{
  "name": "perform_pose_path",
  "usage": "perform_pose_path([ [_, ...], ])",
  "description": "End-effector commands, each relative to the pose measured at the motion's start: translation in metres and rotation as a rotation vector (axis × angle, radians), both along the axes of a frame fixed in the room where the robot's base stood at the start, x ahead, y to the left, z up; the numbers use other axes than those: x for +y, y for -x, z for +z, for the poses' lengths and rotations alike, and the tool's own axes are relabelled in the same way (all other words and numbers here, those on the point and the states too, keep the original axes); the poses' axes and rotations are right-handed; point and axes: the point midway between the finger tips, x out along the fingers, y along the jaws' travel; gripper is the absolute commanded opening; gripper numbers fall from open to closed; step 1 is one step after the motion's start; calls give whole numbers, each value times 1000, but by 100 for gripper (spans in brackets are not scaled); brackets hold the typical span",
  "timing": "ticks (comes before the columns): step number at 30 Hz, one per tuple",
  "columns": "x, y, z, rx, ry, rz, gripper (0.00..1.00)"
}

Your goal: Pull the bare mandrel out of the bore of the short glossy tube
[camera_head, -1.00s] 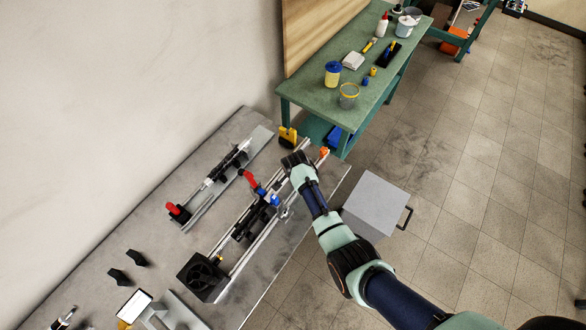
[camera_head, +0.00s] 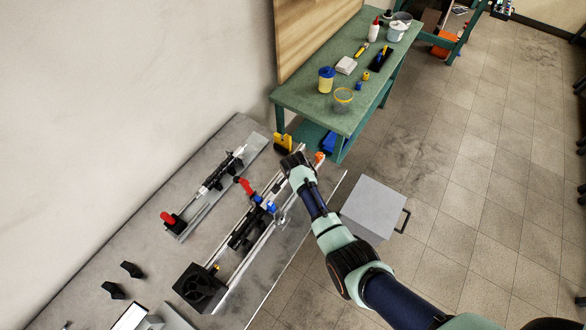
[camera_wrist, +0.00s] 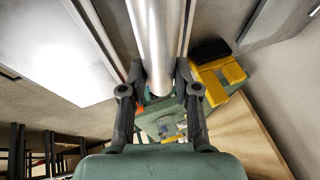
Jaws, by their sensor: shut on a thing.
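The mandrel, a bare shiny silver rod (camera_wrist: 158,40), runs from the top of the wrist view down between my fingers. My gripper (camera_wrist: 159,76) is shut on it, one finger on each side. In the head view my gripper (camera_head: 294,162) is over the far end of the right-hand rail fixture, and the arm hides most of the rod there. A dark, short cylindrical part (camera_head: 243,233), probably the glossy tube, sits between the rails, nearer the black end block than the blue clamp. The bore and how far the rod sits in it cannot be made out.
The fixture carries a black end block (camera_head: 200,287), a red-handled clamp (camera_head: 245,186), a blue clamp (camera_head: 269,207) and an orange knob (camera_head: 319,158). A second fixture (camera_head: 205,195) lies to its left. A grey box (camera_head: 375,208) stands right of the bench. A yellow object (camera_head: 283,144) is near the gripper.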

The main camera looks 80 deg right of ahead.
Motion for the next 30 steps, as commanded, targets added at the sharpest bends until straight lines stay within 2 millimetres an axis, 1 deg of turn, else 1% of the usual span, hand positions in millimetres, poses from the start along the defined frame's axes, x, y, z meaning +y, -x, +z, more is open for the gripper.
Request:
perform_pose_path([
  [5, -6, 3, -1, -1, 1, -1, 0],
  [12, -25, 13, -2, -2, 0, -1, 0],
  [23, -29, 14, 0, -1, 1, -1, 0],
  [30, -46, 23, -2, -1, 2, -2, 0],
])
